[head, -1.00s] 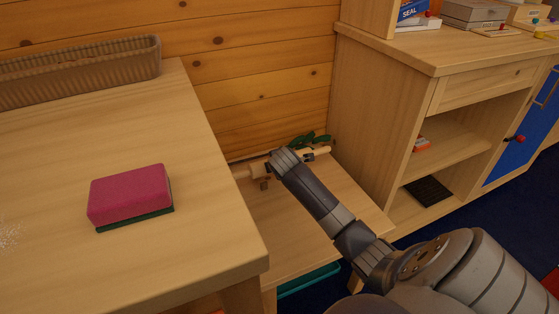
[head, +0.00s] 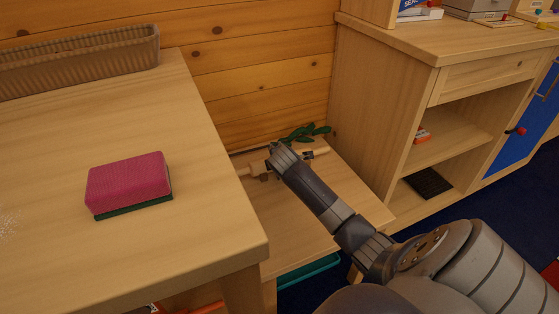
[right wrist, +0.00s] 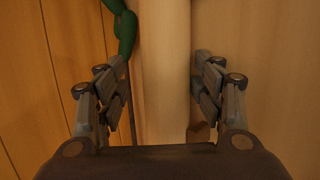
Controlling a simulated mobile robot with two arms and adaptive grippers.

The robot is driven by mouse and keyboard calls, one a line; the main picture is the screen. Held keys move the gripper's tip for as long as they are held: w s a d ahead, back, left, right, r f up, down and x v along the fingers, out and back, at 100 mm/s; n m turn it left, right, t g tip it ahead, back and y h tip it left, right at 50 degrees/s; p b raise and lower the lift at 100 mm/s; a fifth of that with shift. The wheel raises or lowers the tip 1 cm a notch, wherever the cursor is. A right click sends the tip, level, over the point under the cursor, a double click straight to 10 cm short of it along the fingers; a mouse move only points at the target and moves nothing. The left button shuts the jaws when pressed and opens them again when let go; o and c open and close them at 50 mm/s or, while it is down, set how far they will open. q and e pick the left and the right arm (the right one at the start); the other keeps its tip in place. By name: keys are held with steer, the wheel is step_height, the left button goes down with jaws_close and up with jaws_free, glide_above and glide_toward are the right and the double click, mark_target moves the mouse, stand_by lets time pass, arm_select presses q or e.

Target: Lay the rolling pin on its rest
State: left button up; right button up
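The rolling pin (head: 246,172) is pale wood and lies roughly level, low over the small lower table by the log wall. My right gripper (head: 281,165) reaches down over its middle and hides much of it. In the right wrist view the pin (right wrist: 163,70) runs between the two fingers (right wrist: 161,85), which are close along both sides of it. Small dark brown parts under the pin, seemingly the rest (head: 308,155), show beside the gripper. Whether the pin touches the rest is hidden. My left gripper is out of view.
A green plant-like thing (head: 304,132) lies just behind the pin, against the wall. A higher table (head: 215,225) on the left holds a pink sponge (head: 128,184) and a ribbed basket (head: 80,72). A wooden cabinet (head: 385,100) stands close on the right.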

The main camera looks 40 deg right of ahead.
steer(key=shift+s+a+f, duration=0.1)
steer(key=shift+s+f, duration=0.05)
steer(key=v, duration=1.2)
stand_by(0.8)
